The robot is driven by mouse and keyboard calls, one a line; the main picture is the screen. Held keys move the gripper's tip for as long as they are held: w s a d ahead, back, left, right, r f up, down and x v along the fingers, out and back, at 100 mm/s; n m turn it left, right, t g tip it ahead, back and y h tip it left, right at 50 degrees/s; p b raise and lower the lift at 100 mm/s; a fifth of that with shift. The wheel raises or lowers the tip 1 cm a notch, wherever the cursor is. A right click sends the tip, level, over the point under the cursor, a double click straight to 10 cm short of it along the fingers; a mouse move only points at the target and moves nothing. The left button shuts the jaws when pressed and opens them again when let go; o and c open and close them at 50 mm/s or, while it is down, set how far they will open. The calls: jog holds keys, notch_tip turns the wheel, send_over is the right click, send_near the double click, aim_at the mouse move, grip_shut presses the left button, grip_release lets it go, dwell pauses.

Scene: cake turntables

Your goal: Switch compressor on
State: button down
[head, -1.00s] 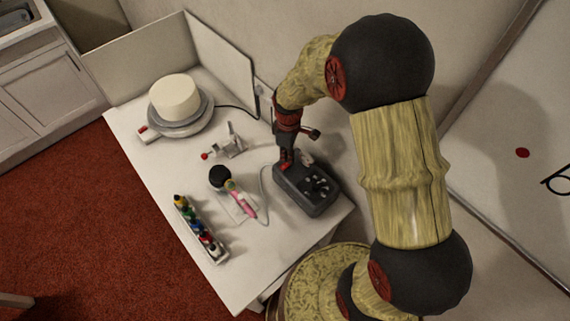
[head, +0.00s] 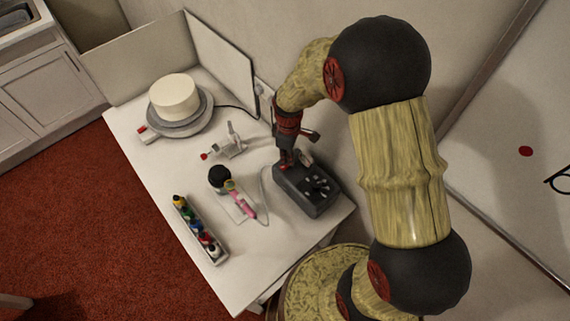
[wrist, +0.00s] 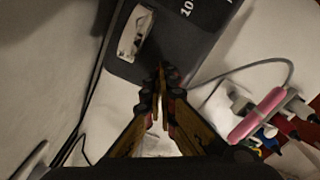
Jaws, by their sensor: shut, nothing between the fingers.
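A pale metallic switch-like part (wrist: 135,33) sits on the casing up and left of the tips. Whether it is on or off is unclear.
A white cake on a grey turntable (head: 180,126) stands at the far left. A clamp-like stand (head: 230,142), a pink airbrush (head: 243,204) and a rack of paint bottles (head: 215,254) share the white table. A hose runs from the compressor. White panels close the back.

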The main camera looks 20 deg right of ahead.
jog(key=shift+f, duration=0.2)
jog(key=shift+r+p, duration=2.4)
jog(key=shift+r, duration=1.15)
jog(key=shift+s+m, duration=0.2)
jog(key=shift+m, duration=0.5)
jog(key=s+r+m+t+b, duration=0.5)
jog(key=s+r+m+b, duration=0.3)
jog(key=s+r, duration=1.2)
jog(key=shift+m+t+b, duration=0.3)
jog(key=shift+m+b, duration=0.1)
jog(key=shift+m, duration=0.2)
